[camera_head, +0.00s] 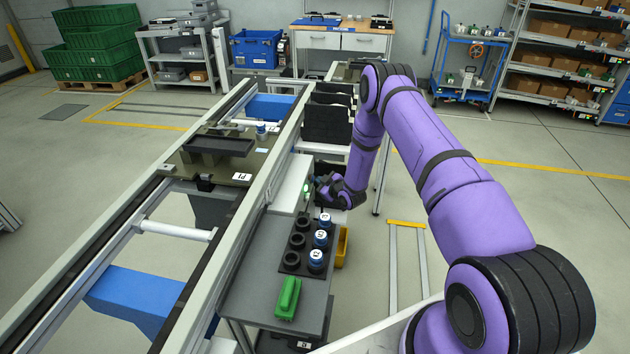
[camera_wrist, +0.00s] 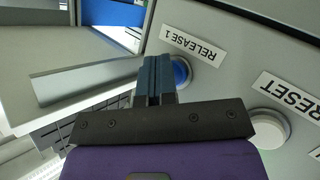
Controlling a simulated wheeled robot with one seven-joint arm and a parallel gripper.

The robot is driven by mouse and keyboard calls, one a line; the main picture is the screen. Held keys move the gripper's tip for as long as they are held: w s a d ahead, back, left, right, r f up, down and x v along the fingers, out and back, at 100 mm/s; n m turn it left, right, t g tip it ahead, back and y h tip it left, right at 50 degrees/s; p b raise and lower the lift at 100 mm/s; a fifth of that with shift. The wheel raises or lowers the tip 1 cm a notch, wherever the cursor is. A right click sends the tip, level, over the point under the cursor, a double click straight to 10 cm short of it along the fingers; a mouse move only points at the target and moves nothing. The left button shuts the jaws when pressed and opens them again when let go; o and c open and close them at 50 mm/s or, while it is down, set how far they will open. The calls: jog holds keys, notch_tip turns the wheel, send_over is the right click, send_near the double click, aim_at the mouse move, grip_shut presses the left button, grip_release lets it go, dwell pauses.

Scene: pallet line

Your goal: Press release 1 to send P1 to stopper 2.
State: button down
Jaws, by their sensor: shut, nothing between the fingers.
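The blue release 1 button (camera_wrist: 182,71) sits on a grey panel beside its "RELEASE 1" label (camera_wrist: 194,43). My gripper (camera_wrist: 154,62) is shut and empty, its fingertips partly covering the button in the wrist view. Whether they touch it I cannot tell. In the head view my gripper (camera_head: 317,182) is at the side of the pale control box (camera_head: 288,185), where a green light glows. The pallet with the P1 label (camera_head: 242,177) sits on the conveyor left of the box and carries a dark tray (camera_head: 218,144). I cannot make out which stopper is stopper 2.
A white button (camera_wrist: 270,127) with a "RESET" label lies right of my fingers. Below the box in the head view, a grey shelf (camera_head: 253,287) holds a dark rack (camera_head: 293,260) with blue-and-white capped pieces and a green object (camera_head: 288,297).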

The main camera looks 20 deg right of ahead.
dwell(0.5)
jog(key=shift+s+d, duration=0.45)
jog(key=shift+d, duration=0.2)
jog(key=shift+d, duration=0.1)
